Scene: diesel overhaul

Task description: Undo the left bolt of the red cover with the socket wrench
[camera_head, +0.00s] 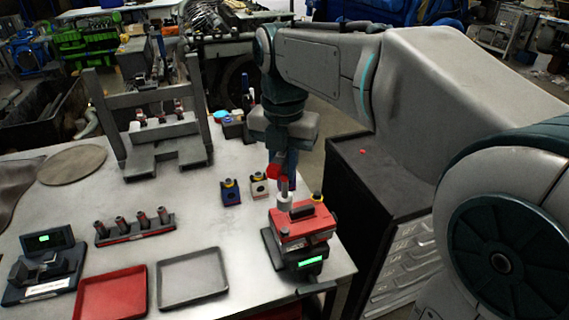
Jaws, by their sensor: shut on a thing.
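The red cover (318,227) sits on a dark unit with a green display, near the right edge of the table. It has a dark raised handle on top. My gripper (284,164) points down above the cover's left side and is shut on the socket wrench (284,202). A red part and a pale cylindrical socket end show below the jaws. The wrench is upright, and its lower end is at the cover's back left part. The left bolt is not visible, and I cannot tell whether the socket is seated on it. A yellow-topped piece (318,197) stands at the cover's back right.
A rack of several sockets (135,231), a red tray (110,296), a grey tray (192,279) and a scale (45,265) are farther left. A dark cabinet (375,185) stands right.

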